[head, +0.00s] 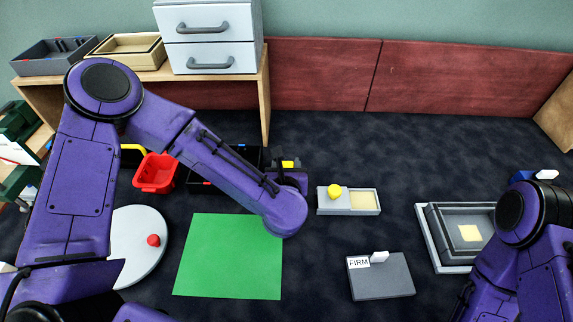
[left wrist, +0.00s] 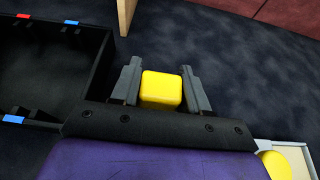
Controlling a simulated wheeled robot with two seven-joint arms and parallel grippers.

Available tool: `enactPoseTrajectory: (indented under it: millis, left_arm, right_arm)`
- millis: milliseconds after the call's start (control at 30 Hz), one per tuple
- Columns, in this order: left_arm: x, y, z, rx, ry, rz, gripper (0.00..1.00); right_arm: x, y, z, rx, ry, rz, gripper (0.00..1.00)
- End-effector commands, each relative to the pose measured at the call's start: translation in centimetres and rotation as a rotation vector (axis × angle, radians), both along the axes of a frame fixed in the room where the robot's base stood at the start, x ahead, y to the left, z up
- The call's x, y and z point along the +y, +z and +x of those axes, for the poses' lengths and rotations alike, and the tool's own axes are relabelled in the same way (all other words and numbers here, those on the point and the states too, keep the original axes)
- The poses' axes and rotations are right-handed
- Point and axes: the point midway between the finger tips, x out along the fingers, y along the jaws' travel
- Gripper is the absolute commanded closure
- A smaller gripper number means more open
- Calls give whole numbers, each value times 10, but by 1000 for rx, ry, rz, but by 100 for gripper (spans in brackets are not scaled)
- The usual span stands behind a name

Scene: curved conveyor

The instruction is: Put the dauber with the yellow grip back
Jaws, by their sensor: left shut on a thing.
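My left gripper (head: 288,166) reaches out over the dark floor area, left of the grey box with the yellow knob. In the left wrist view the left gripper (left wrist: 160,88) is shut on a yellow block-shaped grip (left wrist: 161,91), which sits between its two fingers. The yellow grip also shows as a small patch in the head view (head: 288,164). The part below the grip is hidden, so I cannot tell whether it touches anything. My right arm shows at the right edge of the head view, but its gripper is not visible.
A black tray (left wrist: 55,125) with red and blue marks lies left of the gripper. A grey box (head: 365,211) with a yellow knob (head: 335,191) is to the right. A green mat (head: 228,270), red basket (head: 155,174), FIRM-labelled slab (head: 382,280) and grey stepped tray (head: 430,235) surround.

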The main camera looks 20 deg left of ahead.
Motion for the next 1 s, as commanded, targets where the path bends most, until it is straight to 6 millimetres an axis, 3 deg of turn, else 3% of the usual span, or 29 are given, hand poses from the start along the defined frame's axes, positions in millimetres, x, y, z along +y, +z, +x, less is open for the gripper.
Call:
enactPoseTrajectory:
  millis: [333, 367, 400, 433, 800, 1000]
  left_arm:
    - [0, -5, 0, -1, 1, -2, 86]
    - [0, -4, 0, -1, 1, -2, 49]
    - [0, -3, 0, -1, 1, -2, 36]
    - [0, -3, 0, -1, 1, -2, 30]
    - [-2, 4, -3, -1, -1, -1, 30]
    - [-14, 20, -45, -3, -4, -2, 30]
  right_arm:
    - [0, -6, 0, 0, 0, 0, 57]
    - [0, -5, 0, 0, 0, 0, 57]
    - [0, -4, 0, 0, 0, 0, 57]
    - [0, -4, 0, 0, 0, 0, 57]
    - [0, 2, 0, 0, 0, 0, 57]
    - [0, -5, 0, 0, 0, 0, 57]
